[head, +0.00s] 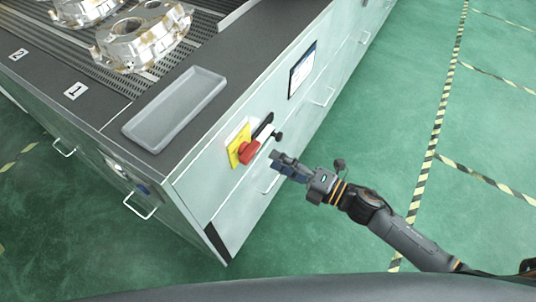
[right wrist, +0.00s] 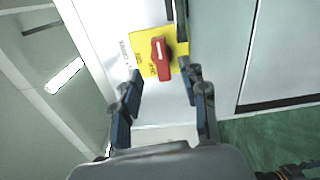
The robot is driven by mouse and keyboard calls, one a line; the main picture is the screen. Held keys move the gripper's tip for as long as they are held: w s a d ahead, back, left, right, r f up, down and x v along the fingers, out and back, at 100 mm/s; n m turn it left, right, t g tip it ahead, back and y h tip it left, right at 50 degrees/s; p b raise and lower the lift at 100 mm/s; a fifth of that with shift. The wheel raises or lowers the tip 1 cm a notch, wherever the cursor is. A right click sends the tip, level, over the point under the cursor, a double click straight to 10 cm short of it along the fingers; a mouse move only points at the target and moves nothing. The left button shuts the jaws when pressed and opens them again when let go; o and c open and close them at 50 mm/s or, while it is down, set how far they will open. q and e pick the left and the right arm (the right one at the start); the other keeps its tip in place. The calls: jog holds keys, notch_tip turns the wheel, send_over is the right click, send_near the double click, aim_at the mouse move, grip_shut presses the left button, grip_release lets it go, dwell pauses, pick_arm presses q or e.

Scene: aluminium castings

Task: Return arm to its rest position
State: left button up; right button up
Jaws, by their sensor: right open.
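My right arm comes in from the right in the head view. Its gripper (head: 282,165) is beside the front of the grey-green cabinet, close to a red rotary switch (head: 249,152) on a yellow plate (head: 236,146). In the right wrist view the red switch (right wrist: 161,59) stands ahead of the gripper (right wrist: 162,90), seen between its two spread fingers. The fingers are open and hold nothing. The red handle looks upright in the wrist view. My left gripper is in neither view.
The cabinet (head: 200,195) carries a grey tray (head: 175,108) and metal castings (head: 142,38) on its top. Its drawer handles (head: 141,207) stick out from the sides. The green floor (head: 390,110) to the right is open, with yellow-black marking lines.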

jog(key=shift+s+d, duration=0.45)
jog(key=shift+d, duration=0.15)
jog(key=w+d+f+m+t+h, duration=0.1)
jog(key=w+d+f+m+h, duration=0.2)
jog(key=f, duration=0.4)
jog(key=d+f+m+t+h, duration=0.1)
jog(key=d+f+m+h, duration=0.25)
jog(key=f+m, duration=0.25)
jog(key=s+d+f+m+g+h, duration=0.1)
jog(key=s+d+f+m+h, duration=0.15)
jog(key=f, duration=0.45)
jog(key=s+d+f+m+g+h, duration=0.1)
jog(key=s+d+f+m+h, duration=0.1)
jog(key=s+d+f+m, duration=0.35)
jog(key=s+d+f+m+g+h, duration=0.2)
jog(key=f, duration=0.7)
jog(key=s+f+m+g, duration=0.2)
jog(key=s+f+m, duration=0.1)
jog(key=s, duration=0.6)
jog(key=s+f+m+g+h, duration=0.1)
jog(key=s+f+m+g, duration=0.2)
jog(key=s+f, duration=0.3)
jog(key=s+f+m+g, duration=0.2)
jog(key=s+f, duration=0.2)
jog(key=s, duration=0.9)
jog(key=shift+s+a+f+m+g+h, duration=0.15)
jog(key=shift+a+f+m+g+h, duration=0.15)
jog(key=shift+m, duration=0.1)
